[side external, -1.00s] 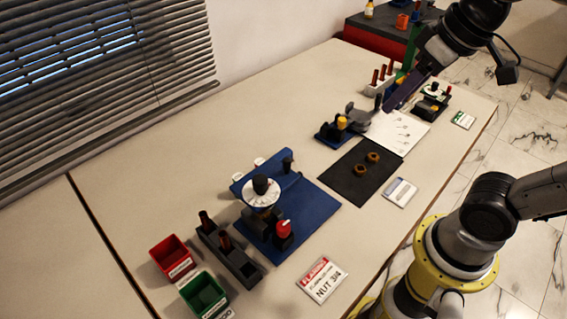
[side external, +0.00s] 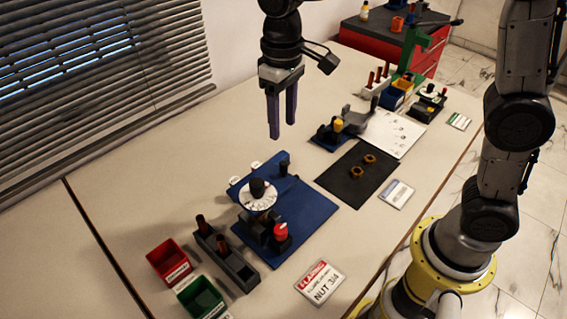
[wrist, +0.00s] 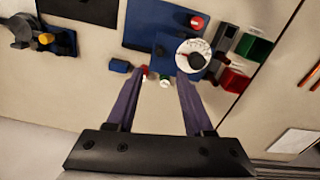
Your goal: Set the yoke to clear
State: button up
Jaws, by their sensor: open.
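The gauge rig stands on a blue base plate (side external: 315,203), with a white dial (side external: 258,197) topped by a black knob and a red knob (side external: 281,231) in front. A dark upright post (side external: 284,167) rises at its back edge; it may belong to the yoke, but I cannot tell for sure.
A dark rack (side external: 228,258), a red bin (side external: 168,260) and a green bin (side external: 200,298) stand left of the rig. A black mat (side external: 345,183) with two brass nuts and another fixture (side external: 335,133) are to the right.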

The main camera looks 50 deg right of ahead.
aim_at(284, 162)
notch_tip(284, 162, down, 12)
jog(key=shift+f, duration=0.2)
dwell(0.4)
grip_shut()
jog(key=shift+d+r, duration=0.1)
dwell(1.1)
